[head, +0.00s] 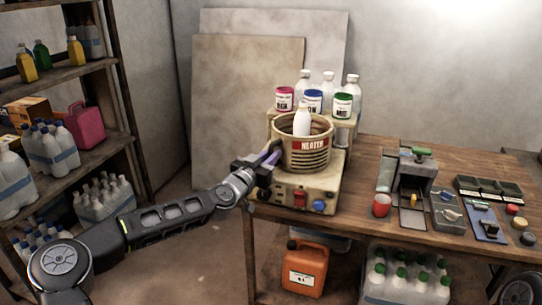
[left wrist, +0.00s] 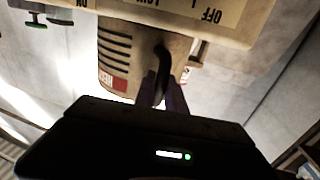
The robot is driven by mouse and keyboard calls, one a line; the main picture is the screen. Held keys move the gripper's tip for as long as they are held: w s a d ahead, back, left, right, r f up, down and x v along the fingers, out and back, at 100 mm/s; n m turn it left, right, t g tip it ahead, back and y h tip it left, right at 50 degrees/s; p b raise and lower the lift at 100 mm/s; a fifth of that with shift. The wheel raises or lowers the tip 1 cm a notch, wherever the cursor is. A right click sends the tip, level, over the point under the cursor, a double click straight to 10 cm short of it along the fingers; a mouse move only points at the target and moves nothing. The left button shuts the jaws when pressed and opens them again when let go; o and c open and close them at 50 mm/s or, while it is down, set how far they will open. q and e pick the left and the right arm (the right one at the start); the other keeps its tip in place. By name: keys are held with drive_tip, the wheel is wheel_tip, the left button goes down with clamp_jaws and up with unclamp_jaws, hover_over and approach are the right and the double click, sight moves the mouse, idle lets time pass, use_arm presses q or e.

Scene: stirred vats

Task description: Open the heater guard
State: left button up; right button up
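The heater guard (head: 306,154) is a beige, ribbed round shell with a red HEATER label, on a beige heater base (head: 318,190) at the table's left end. A white bottle (head: 302,122) stands up inside it. My left gripper (head: 272,153) reaches in from the left at the guard's left side. In the left wrist view, which is upside down, the guard (left wrist: 118,55) has a dark curved handle (left wrist: 161,65). The purple fingers lie close on either side of this handle and appear shut on it. My right gripper is not in view.
Jars and bottles (head: 313,98) stand on a raised shelf behind the heater. A red cup (head: 381,205) and a grey device (head: 413,172) are to its right. An orange canister (head: 305,267) is under the table. Shelves (head: 75,82) stand at left.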

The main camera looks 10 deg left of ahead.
use_arm(q)
clamp_jaws()
idle(0.9)
drive_tip(key=shift+s, duration=0.1)
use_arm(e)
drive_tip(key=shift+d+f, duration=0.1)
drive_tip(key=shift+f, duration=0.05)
